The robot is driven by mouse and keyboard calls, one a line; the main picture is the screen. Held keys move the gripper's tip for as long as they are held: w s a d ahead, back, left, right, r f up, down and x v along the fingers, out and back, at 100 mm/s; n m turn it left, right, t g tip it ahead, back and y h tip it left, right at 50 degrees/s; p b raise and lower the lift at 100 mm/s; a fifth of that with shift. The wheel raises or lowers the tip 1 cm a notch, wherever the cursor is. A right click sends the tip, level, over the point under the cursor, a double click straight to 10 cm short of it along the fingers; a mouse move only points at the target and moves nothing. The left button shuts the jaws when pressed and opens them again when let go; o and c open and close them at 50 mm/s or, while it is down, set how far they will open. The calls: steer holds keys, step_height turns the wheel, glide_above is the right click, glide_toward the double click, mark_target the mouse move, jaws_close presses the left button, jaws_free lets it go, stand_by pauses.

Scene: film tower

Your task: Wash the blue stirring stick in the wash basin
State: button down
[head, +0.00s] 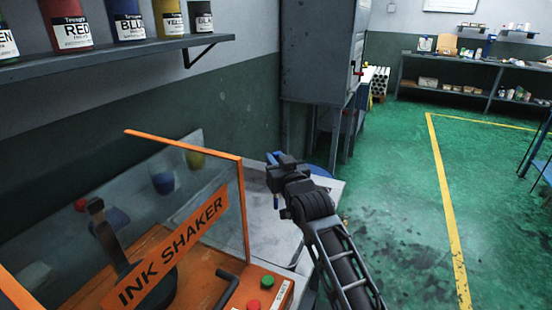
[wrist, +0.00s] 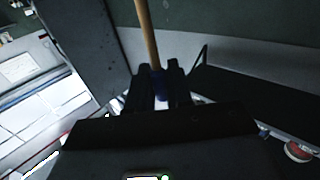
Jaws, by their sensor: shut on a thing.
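My gripper (head: 283,163) is above a pale worktop (head: 268,225) beside the ink shaker in the head view. In the wrist view my gripper (wrist: 158,88) is shut on the blue stirring stick (wrist: 147,35), a tan wooden shaft with a blue part between the jaws. Small blue bits show beside and below the jaws in the head view; I cannot tell which belong to the stick. A round blue rim (head: 319,171), possibly the wash basin, shows behind my gripper, mostly hidden by it.
The orange ink shaker (head: 172,248) with its clear cover stands at the lower left. A wall shelf (head: 110,51) with several labelled ink jars is above it. A grey cabinet (head: 322,55) stands behind. Green floor (head: 400,200) to the right is open.

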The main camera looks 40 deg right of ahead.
steer(key=shift+f+b, duration=2.95)
steer(key=shift+f, duration=1.2)
steer(key=shift+r+p, duration=4.55)
steer(key=shift+r, duration=1.35)
step_height(320, 180, up, 2)
steer(key=shift+p, duration=0.8)
steer(key=shift+r, duration=1)
